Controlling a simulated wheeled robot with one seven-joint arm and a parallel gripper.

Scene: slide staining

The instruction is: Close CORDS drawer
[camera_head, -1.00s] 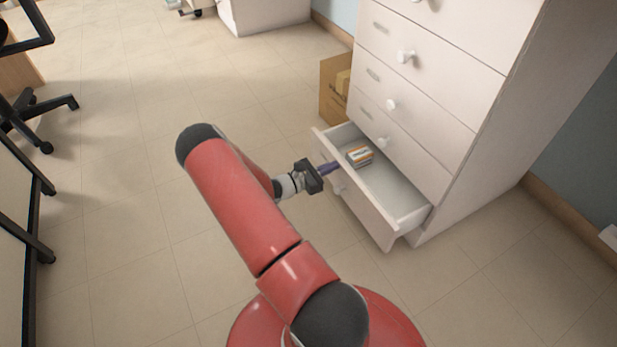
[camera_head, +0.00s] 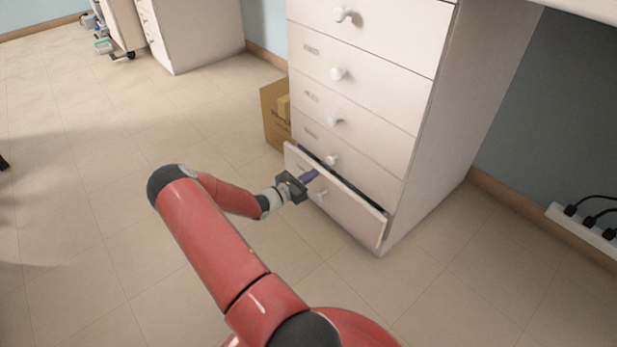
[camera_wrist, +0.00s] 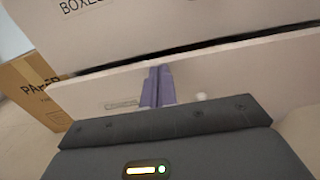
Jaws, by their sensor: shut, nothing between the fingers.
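The bottom drawer (camera_head: 345,205) of the white cabinet stands slightly open, with a narrow dark gap along its top edge. Its front and a white knob (camera_wrist: 201,97) also show in the wrist view, where its label is too blurred to read. My gripper (camera_head: 311,176) is shut and empty, with its purple fingers (camera_wrist: 158,86) at the upper part of the drawer front, left of the knob. The fingertips appear to be against or very near the front; exact contact cannot be told. The drawer's contents are hidden.
The drawer above (camera_wrist: 150,30) carries a label reading "BOXES" and is closed. A cardboard box (camera_wrist: 32,88) stands on the floor left of the cabinet. A power strip (camera_head: 585,228) lies along the right wall. The floor in front of the cabinet is clear.

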